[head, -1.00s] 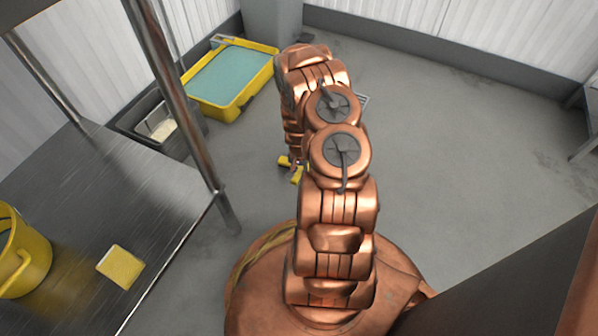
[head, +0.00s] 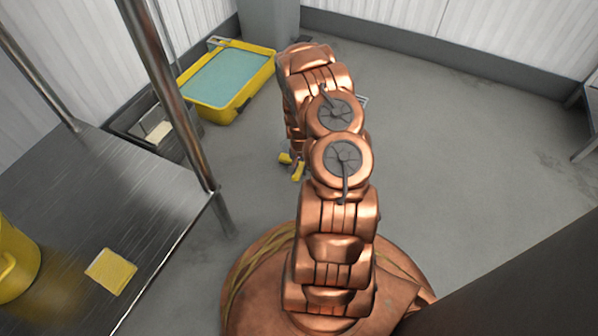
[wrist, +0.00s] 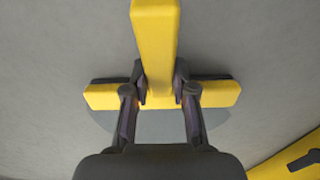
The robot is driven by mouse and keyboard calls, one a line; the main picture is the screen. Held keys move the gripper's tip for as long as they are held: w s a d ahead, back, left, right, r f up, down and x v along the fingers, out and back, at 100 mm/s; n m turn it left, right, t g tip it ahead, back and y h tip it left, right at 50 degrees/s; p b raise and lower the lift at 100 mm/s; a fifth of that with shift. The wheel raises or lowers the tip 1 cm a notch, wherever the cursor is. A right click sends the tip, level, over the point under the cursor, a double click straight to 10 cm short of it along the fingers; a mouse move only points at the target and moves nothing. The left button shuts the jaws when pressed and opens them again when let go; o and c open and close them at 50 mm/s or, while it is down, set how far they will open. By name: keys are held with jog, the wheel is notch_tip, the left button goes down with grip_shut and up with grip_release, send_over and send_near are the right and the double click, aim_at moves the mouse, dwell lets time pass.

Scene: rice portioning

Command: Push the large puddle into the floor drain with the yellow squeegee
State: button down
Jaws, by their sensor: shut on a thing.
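The yellow squeegee (wrist: 155,35) fills the upper middle of the wrist view, with its handle running up and its crosswise head (wrist: 218,92) below. My gripper (wrist: 160,97) is shut on the squeegee, one finger on each side. A smooth grey-blue patch, apparently the puddle (wrist: 160,124), lies around the lower side of the head, partly hidden by my fingers. In the head view, small yellow parts of the squeegee (head: 286,158) show low beside my arm, which hides my gripper. A corner of a grate, likely the floor drain (head: 363,100), peeks out behind my arm.
A yellow tub of blue-green liquid (head: 233,103) stands at the back left, beside a dark bin (head: 128,117). A steel table (head: 150,205) at left bears a yellow sponge (head: 110,271) and a yellow bucket (head: 14,262). The floor (head: 460,150) at right is clear.

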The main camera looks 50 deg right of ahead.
jog(key=shift+w+d, duration=0.15)
jog(key=shift+d, duration=0.4)
jog(key=shift+w+d, duration=0.2)
jog(key=shift+d, duration=0.45)
jog(key=shift+w+d, duration=0.2)
jog(key=shift+d, duration=0.4)
jog(key=shift+w+d, duration=0.1)
jog(key=shift+d, duration=0.25)
jog(key=shift+d, duration=0.2)
jog(key=shift+w+d, duration=0.3)
jog(key=shift+d, duration=0.55)
jog(key=shift+w+d, duration=0.3)
jog(key=shift+d, duration=0.5)
jog(key=shift+d, duration=0.15)
jog(key=shift+w+d, duration=0.25)
jog(key=shift+d, duration=0.55)
jog(key=shift+w+d, duration=0.25)
jog(key=shift+d, duration=0.5)
